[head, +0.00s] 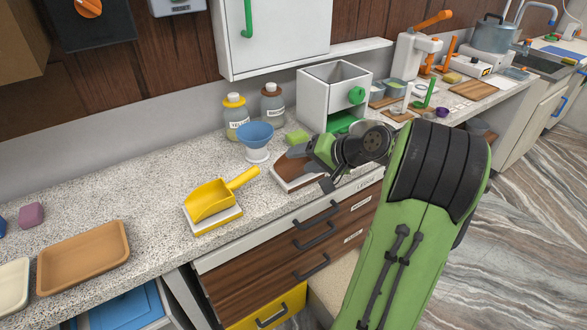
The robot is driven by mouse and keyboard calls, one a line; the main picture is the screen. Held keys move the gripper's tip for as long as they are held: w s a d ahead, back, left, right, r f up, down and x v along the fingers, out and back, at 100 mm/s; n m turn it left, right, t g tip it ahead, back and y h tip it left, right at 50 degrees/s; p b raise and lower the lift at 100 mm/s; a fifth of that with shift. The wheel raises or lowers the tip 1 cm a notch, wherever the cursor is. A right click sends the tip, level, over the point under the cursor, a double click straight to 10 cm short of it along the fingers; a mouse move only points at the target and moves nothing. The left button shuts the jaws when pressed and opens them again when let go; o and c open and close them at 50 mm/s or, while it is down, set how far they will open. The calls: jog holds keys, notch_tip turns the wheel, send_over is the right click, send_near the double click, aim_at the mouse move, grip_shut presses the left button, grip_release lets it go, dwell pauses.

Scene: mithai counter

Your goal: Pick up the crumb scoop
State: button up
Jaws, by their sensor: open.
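The yellow crumb scoop (209,200) sits on a small pale block with a yellow base (218,224) on the speckled counter, left of centre in the head view. Its handle (243,178) points up and to the right. My gripper (308,168) is to the right of the scoop, over the counter's front part near a brown and white tray. It is apart from the scoop and holds nothing that I can see. My green and black arm comes up from the lower right.
A blue bowl on a white stand (256,137) and two labelled bottles (235,112) stand behind the scoop. A brown tray (82,258) lies at the left. A white open-topped box (333,92) stands behind my gripper. The counter between tray and scoop is clear.

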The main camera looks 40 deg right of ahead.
jog(key=s+d+f+m+t+h+b, duration=0.1)
jog(key=s+d+f+m+t, duration=0.1)
jog(key=s+d, duration=0.35)
jog(key=s+d+f+m+t+h, duration=0.1)
jog(key=s+d+m+t, duration=0.15)
jog(key=d, duration=0.55)
jog(key=shift+m, duration=0.25)
jog(key=b+x, duration=0.2)
jog(key=x, duration=0.9)
jog(key=shift+w+f, duration=0.15)
jog(key=shift+f, duration=0.05)
jog(key=x, duration=0.2)
jog(key=b+x, duration=0.1)
jog(key=x, duration=0.2)
jog(key=shift+f, duration=0.2)
jog(key=shift+r, duration=0.1)
jog(key=c, duration=1)
notch_tip(320, 180, up, 10)
jog(key=p, duration=0.3)
